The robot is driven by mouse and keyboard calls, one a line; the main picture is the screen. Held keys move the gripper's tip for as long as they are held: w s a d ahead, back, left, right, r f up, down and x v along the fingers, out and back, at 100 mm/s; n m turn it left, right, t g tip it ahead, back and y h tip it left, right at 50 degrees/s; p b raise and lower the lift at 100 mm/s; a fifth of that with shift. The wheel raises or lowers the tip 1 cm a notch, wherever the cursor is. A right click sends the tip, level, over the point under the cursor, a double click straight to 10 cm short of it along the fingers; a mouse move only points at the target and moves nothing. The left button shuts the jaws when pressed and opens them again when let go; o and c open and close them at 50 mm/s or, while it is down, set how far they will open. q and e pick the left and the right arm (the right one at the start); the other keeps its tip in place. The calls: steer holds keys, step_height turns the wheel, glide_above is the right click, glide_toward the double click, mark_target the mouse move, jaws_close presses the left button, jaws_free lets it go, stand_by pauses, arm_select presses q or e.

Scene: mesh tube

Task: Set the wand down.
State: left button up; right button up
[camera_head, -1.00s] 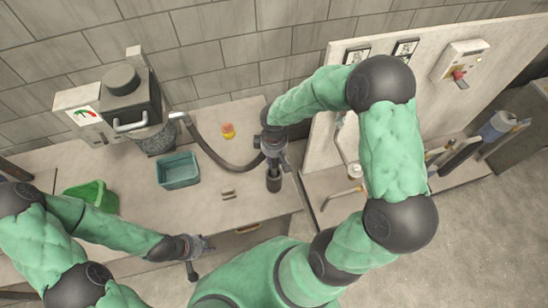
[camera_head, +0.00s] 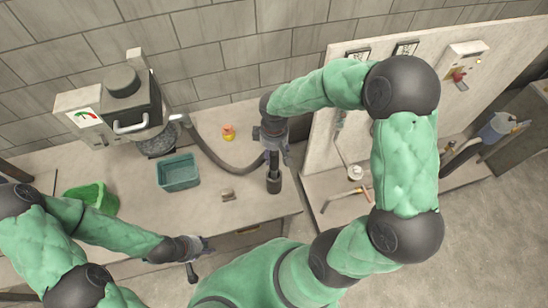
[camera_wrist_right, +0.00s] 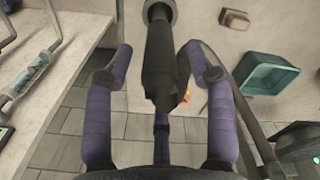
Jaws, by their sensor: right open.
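The wand (camera_head: 274,183) is a dark cylinder near the right end of the counter. In the right wrist view the wand (camera_wrist_right: 160,58) lies between the fingers, with a pale ring at its far end. My right gripper (camera_head: 277,157) is at the wand's upper part. In the right wrist view its purple fingers (camera_wrist_right: 165,72) are spread, with gaps to the wand on both sides. Whether the wand's end touches the counter is hard to tell. My left gripper (camera_head: 206,245) is over the counter's front edge, away from the wand; its fingers are too small to read.
A grey hose (camera_head: 215,155) runs from the dark machine (camera_head: 130,95) to the wand area. A teal bin (camera_head: 178,173), a green basket (camera_head: 95,196), a small brown block (camera_head: 228,195) and a yellow-orange item (camera_head: 229,132) are on the counter (camera_head: 150,215).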

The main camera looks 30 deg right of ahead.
step_height(320, 180, up, 7)
steer(key=shift+f, duration=0.2)
arm_select(q)
steer(key=shift+c, duration=0.3)
stand_by(1.2)
